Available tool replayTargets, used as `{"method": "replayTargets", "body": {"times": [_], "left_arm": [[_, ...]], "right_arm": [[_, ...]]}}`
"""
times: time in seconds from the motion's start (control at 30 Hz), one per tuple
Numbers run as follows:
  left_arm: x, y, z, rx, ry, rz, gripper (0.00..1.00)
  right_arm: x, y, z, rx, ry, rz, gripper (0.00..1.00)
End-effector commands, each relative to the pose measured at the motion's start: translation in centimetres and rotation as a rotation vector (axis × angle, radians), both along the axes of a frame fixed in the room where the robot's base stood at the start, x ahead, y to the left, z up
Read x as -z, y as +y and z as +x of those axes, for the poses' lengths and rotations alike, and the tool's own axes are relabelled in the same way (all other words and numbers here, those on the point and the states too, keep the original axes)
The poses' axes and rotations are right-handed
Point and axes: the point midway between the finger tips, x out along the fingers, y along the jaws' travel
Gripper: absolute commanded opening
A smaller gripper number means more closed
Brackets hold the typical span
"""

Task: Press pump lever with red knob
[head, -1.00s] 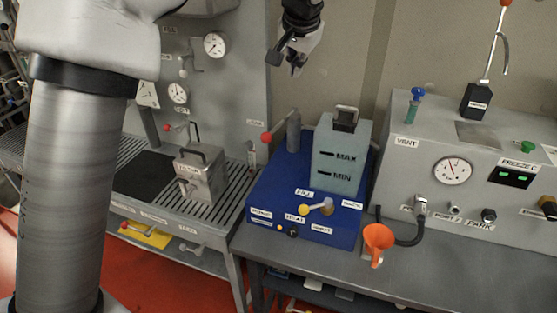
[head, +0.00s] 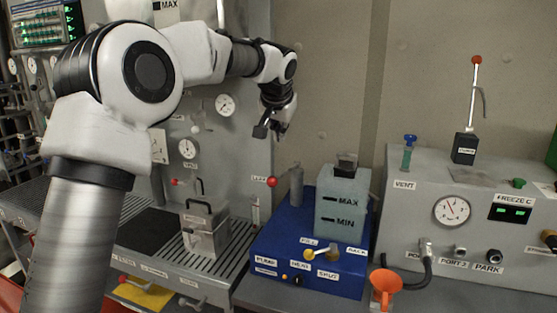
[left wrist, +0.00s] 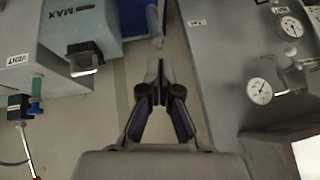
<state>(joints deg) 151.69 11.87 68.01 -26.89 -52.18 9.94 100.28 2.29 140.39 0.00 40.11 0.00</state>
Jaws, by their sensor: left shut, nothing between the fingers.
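A red knob (head: 271,181) on a lever sits beside a grey cylinder (head: 296,185) at the back left of the blue base (head: 325,278). A second lever with a red knob (head: 477,60) rises from a black block (head: 465,148) on the grey console at right; part of it shows in the left wrist view's lower left corner. My left gripper (head: 273,131) is shut and empty, above the first knob and apart from it in the head view. In the left wrist view the fingertips (left wrist: 157,88) are together; I cannot make out the first knob there. My right gripper is out of view.
The grey tank (head: 341,205) marked MAX and MIN stands on the blue base. An orange funnel (head: 385,284) is at the front right. A gauge panel (head: 240,150) stands behind the bench.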

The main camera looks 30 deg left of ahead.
Motion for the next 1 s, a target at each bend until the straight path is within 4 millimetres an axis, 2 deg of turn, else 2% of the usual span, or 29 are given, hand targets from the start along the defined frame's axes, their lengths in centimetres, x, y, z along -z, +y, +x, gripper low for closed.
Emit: {"method": "replayTargets", "body": {"times": [0.17,0.5,0.7,1.0], "left_arm": [[2.1,0.7,1.3,0.0,0.005,-0.003,0.0],[8.1,2.7,5.0,-0.001,0.006,-0.001,0.0],[11.1,3.1,4.0,-0.001,0.004,-0.001,0.0],[11.9,3.1,3.9,0.0,0.001,0.0,0.0]], "right_arm": [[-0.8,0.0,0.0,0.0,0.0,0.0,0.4],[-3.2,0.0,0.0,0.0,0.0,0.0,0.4],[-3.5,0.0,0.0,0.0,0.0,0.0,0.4],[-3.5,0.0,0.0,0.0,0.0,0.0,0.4]]}}
